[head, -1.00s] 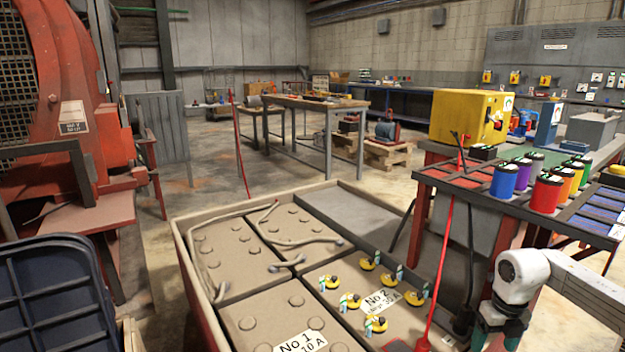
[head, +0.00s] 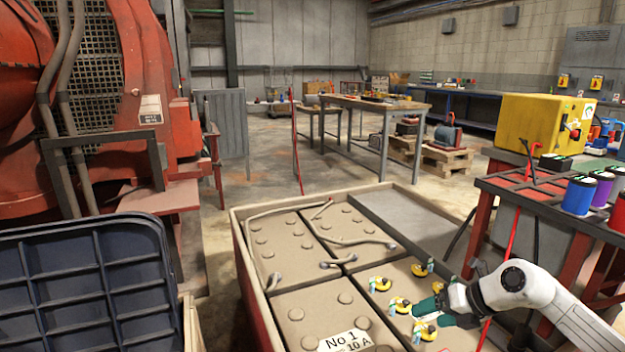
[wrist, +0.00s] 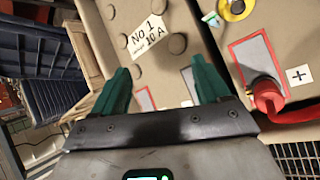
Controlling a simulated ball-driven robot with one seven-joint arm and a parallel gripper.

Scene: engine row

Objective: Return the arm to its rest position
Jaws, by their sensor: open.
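My gripper (head: 428,313) has teal fingers and hangs over the near right part of the battery tray (head: 240,250) in the head view. My white arm reaches to it from the lower right. In the wrist view the gripper (wrist: 162,68) is open, and nothing shows between its fingertips. The tan battery cell with the "No 1" label (head: 345,342) lies left of the gripper in the head view. Yellow rings (head: 380,284) sit on the cell beneath and beside the gripper, which partly hides them.
A red cable plug (wrist: 267,96) sits right of the fingers in the wrist view. A bench with coloured spools (head: 578,196) and a yellow box (head: 540,122) stands right. Open floor lies behind the tray.

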